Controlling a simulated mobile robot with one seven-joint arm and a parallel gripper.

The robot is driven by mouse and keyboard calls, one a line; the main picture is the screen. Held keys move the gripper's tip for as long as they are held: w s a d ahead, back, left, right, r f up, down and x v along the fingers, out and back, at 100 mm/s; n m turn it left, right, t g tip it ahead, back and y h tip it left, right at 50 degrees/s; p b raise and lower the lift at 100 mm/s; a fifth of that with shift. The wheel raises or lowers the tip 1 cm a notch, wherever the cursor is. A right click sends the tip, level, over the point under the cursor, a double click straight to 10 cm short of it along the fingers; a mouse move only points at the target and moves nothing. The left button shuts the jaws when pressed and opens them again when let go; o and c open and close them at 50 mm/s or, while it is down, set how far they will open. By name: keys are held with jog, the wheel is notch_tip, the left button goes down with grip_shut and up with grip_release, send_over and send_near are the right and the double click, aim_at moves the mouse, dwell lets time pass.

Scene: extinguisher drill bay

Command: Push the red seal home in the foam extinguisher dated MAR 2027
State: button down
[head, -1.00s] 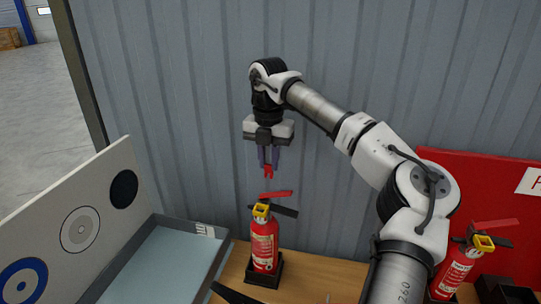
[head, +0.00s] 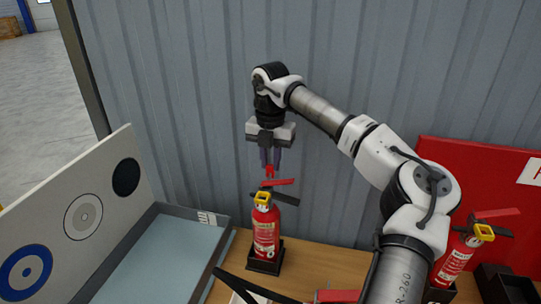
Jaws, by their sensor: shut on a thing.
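My gripper (head: 270,165) points straight down and is shut on a small red seal (head: 270,173). The seal hangs just above the top of a red extinguisher (head: 266,232), close to its red lever (head: 277,183); whether they touch I cannot tell. This extinguisher stands upright in a black base, with a yellow collar and a black lower handle. A second red extinguisher (head: 454,262) stands at the right, partly behind my arm. The labels are too small to read, so date and type cannot be told.
A blue-grey tray (head: 150,262) and a white board with round targets (head: 83,190) stand at the left. A red panel (head: 490,190) leans against the grey corrugated wall at the right. A black strap-like thing and a red item (head: 336,296) lie at the front edge.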

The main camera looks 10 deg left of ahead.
aim_at(271, 165)
jog(key=shift+f+b, duration=0.5)
jog(key=shift+f, duration=0.95)
jog(key=shift+f, duration=0.1)
dwell(1.7)
jog(key=c, duration=1.2)
grip_release()
jog(key=shift+c, duration=0.2)
